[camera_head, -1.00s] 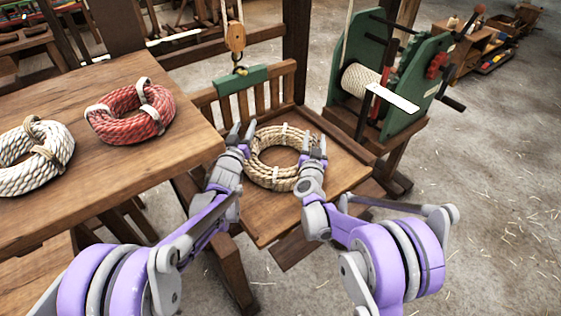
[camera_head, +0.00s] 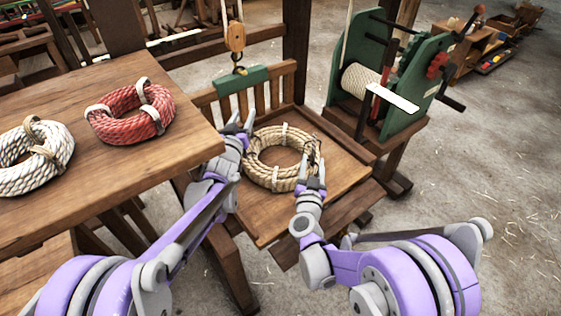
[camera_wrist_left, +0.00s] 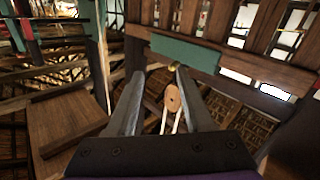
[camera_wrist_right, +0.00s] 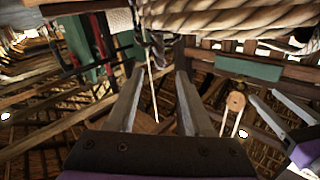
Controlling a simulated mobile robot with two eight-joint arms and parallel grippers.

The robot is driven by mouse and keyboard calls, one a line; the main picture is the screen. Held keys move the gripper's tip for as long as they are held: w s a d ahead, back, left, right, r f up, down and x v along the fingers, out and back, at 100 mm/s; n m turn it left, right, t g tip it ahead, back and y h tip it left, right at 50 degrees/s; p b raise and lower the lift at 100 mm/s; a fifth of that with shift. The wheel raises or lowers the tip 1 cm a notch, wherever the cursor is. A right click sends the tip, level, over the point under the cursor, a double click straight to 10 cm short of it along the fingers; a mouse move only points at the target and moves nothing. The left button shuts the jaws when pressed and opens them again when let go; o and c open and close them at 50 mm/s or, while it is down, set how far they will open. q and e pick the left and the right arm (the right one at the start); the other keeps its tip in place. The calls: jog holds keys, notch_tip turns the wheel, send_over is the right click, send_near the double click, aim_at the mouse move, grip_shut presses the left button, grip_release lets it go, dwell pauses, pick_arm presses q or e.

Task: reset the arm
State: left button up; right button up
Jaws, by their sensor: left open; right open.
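My left gripper (camera_head: 238,124) is open and empty at the left edge of the tan rope coil (camera_head: 258,173), just off the corner of the workbench. Its two fingers (camera_wrist_left: 157,100) stand apart in the left wrist view with nothing gripped. My right gripper (camera_head: 314,168) is open beside the coil's right side; I cannot tell whether it touches the rope. In the right wrist view its fingers (camera_wrist_right: 160,100) are apart, and the rope coil (camera_wrist_right: 235,18) fills the upper edge. The coil lies flat on a slatted wooden tray (camera_head: 335,160).
A red rope coil (camera_head: 125,125) and a white one (camera_head: 30,172) lie on the workbench (camera_head: 110,185) at left. A wooden pulley block (camera_head: 235,38) with a hook hangs over the tray's green bar (camera_head: 240,80). A green winch (camera_head: 410,105) stands behind at right.

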jog(key=shift+s+a, duration=0.1)
jog(key=shift+s, duration=0.3)
